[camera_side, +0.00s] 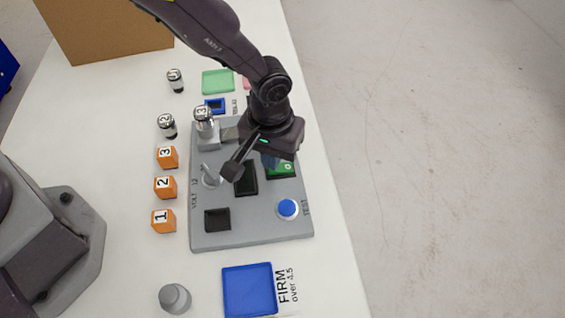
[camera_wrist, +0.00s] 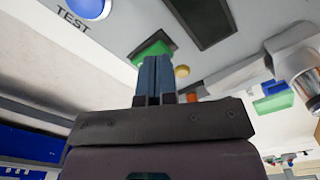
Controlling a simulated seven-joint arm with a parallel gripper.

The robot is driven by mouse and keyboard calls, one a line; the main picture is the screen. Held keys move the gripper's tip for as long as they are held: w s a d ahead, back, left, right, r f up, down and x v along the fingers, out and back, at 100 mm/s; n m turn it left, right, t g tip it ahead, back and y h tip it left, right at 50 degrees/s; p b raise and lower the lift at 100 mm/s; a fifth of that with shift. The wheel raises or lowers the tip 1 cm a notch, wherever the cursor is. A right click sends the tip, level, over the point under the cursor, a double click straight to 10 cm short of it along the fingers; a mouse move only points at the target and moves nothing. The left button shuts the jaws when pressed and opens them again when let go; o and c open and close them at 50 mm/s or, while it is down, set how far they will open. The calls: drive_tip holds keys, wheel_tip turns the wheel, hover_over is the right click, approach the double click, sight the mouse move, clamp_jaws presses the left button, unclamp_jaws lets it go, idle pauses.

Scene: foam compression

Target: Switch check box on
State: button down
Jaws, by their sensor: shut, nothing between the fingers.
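The grey check box (camera_side: 250,232) lies on the white table. A small silver lever or knob (camera_side: 211,178) stands near its left edge beside the "VOLT 12" label. A round blue button (camera_side: 288,208) marked TEST is at its right; it also shows in the wrist view (camera_wrist: 90,7). My gripper (camera_side: 270,161) is over the green patch, pointing down, shut and empty. Its fingers (camera_wrist: 155,60) are together in the wrist view. Contact with the box cannot be told.
Orange numbered blocks (camera_side: 165,187) and capped cylinders (camera_side: 168,126) stand left of the box; one cylinder (camera_side: 204,118) is on its far-left corner. A blue tray (camera_side: 249,290) marked FIRM and a grey knob-shaped piece (camera_side: 174,298) are in front. A cardboard box (camera_side: 105,30) stands behind.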

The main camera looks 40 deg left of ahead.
drive_tip(key=shift+f, duration=0.75)
idle(0.3)
drive_tip(key=shift+r, duration=3.55)
drive_tip(key=shift+m, duration=0.3)
drive_tip(key=s+a+r+m+t, duration=0.1)
drive_tip(key=s+a+r+t, duration=0.1)
drive_tip(key=s+a+r, duration=0.7)
drive_tip(key=s+a+r+m+t, duration=0.1)
drive_tip(key=s+a+r+t, duration=0.2)
drive_tip(key=s+a+r, duration=0.6)
drive_tip(key=a+r, duration=0.5)
drive_tip(key=r, duration=0.1)
drive_tip(key=shift+a+r+t, duration=0.25)
drive_tip(key=shift+r+t, duration=0.05)
drive_tip(key=shift+r, duration=0.05)
